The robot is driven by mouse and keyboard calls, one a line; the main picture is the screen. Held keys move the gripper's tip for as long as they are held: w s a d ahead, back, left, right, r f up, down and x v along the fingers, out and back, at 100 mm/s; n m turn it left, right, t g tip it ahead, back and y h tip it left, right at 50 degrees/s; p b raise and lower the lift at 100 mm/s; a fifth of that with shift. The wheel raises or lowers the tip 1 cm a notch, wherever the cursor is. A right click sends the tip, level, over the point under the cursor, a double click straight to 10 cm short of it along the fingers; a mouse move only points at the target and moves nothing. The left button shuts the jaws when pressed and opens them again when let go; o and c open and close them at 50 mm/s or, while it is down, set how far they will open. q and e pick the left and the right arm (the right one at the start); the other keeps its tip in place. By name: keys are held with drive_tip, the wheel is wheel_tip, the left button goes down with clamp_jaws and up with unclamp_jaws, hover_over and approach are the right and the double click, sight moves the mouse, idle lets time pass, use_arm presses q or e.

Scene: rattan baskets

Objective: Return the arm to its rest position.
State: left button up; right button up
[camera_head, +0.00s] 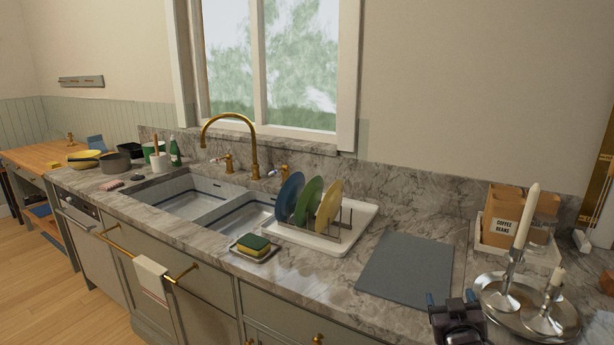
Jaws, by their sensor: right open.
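My right gripper (453,301) shows at the bottom right, over the front of the marble counter. Its two blue-tipped fingers are apart, and I see nothing between them. It is just left of a round silver tray with candlesticks and nearer to me than the grey mat. The rest of my right arm is mostly out of the picture. My left gripper and left arm are not in view.
A silver tray (567,324) with candlesticks stands close right of the gripper. A grey mat (407,266) lies flat behind it. A white drainer (361,214) holds three plates. A sponge (253,245) rests beside the sink (180,193). A coffee box (502,229) stands at back right.

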drive_tip(key=s+a+f+g+y, duration=0.1)
drive_tip(key=s+f+g, duration=0.1)
drive_tip(key=s+f, duration=0.8)
drive_tip(key=s+a+f+g+y, duration=0.1)
drive_tip(key=s+f+g+y, duration=0.1)
drive_tip(key=s+f, duration=0.9)
drive_tip(key=s+g, duration=0.1)
drive_tip(key=s, duration=0.6)
drive_tip(key=shift+s+a+f+y, duration=0.2)
drive_tip(key=shift+a+y, duration=0.1)
drive_tip(key=shift+a, duration=0.1)
